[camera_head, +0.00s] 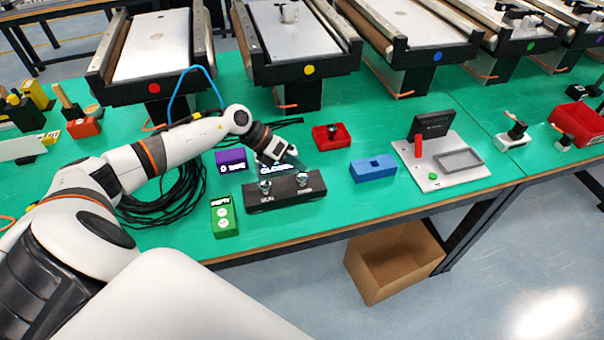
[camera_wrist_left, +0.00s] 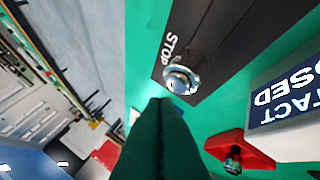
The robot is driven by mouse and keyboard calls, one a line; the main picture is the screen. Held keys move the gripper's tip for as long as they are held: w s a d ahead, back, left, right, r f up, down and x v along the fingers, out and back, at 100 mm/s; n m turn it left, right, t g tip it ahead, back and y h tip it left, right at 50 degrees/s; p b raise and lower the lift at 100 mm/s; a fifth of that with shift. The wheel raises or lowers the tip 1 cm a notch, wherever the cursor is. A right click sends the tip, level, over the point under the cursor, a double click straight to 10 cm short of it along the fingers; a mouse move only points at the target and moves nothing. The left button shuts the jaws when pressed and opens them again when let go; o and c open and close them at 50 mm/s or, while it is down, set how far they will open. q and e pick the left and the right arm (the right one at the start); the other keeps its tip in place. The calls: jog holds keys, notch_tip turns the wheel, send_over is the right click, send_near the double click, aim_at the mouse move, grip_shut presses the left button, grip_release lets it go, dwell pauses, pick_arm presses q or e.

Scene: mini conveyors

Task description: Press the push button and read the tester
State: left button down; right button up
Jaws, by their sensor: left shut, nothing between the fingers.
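A black box (camera_head: 285,204) on the green mat carries two metal push buttons, a left one (camera_head: 265,187) and a right one (camera_head: 303,178). In the left wrist view the button near my fingertips (camera_wrist_left: 181,79) is labelled STOP. My left gripper (camera_head: 297,165) is shut and empty, its tips close to the right button; I cannot tell whether they touch it. In the left wrist view its green-tinted dark fingers (camera_wrist_left: 160,105) end just below the button. The tester (camera_wrist_left: 292,98) has a dark screen with white letters ending "TACT" and "OSED"; the head view shows "CLOSED". My right gripper is out of view.
A red tray (camera_head: 320,145) with a small metal part stands behind the box. A blue block (camera_head: 373,169) is to the right, a green box (camera_head: 223,216) and purple box (camera_head: 231,160) to the left. Black cable coils (camera_head: 172,200) lie beneath my left arm.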

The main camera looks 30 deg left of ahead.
aim_at(297, 176)
pick_arm(q)
notch_tip(297, 176, up, 5)
jog(key=p, duration=0.3)
jog(key=shift+f, duration=0.1)
dwell(1.5)
